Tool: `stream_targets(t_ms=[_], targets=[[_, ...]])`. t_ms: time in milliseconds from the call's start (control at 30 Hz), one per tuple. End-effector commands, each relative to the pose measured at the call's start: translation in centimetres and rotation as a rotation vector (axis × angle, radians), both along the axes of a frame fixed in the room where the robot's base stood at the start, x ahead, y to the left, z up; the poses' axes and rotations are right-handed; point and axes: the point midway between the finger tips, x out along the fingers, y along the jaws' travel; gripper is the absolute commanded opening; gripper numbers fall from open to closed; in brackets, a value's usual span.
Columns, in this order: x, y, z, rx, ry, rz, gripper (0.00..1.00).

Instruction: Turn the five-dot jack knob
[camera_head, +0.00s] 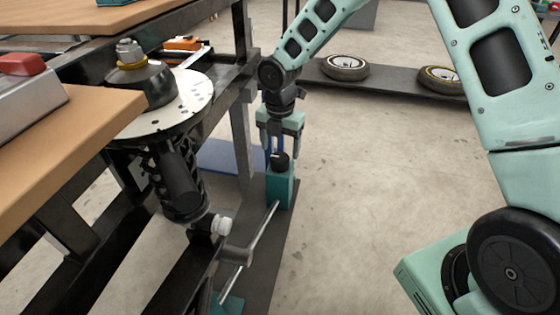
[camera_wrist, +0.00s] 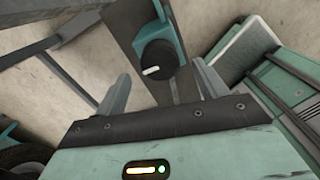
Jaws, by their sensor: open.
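A black knob (camera_head: 281,161) sits on top of a teal jack block (camera_head: 280,190) beside the dark frame. In the wrist view the knob (camera_wrist: 156,60) is round, with a white mark on its face. My gripper (camera_head: 279,150) points down over the knob, its fingers open. In the wrist view my gripper (camera_wrist: 163,74) has a finger on each side of the knob's line, with the knob ahead between them. I cannot tell whether the fingertips reach around the knob or stay just above it. No dots are readable on the jack.
A spring strut (camera_head: 180,185) with a round perforated plate (camera_head: 185,108) stands left of my gripper. A thin metal rod (camera_head: 250,252) runs low in front of the jack. Another teal piece (camera_head: 228,305) shows at the bottom edge. The floor to the right is open.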

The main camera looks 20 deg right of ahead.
Motion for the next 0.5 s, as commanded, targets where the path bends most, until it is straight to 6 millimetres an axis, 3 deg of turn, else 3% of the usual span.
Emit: stream_targets(t_ms=[33, 200, 500], targets=[[-0.1, 0.0, -1.2, -0.001, 0.003, 0.000, 0.72], [0.0, 0.0, -3.6, -0.001, 0.001, 0.001, 0.72], [0.0, 0.0, -4.9, -0.001, -0.001, 0.000, 0.72]])
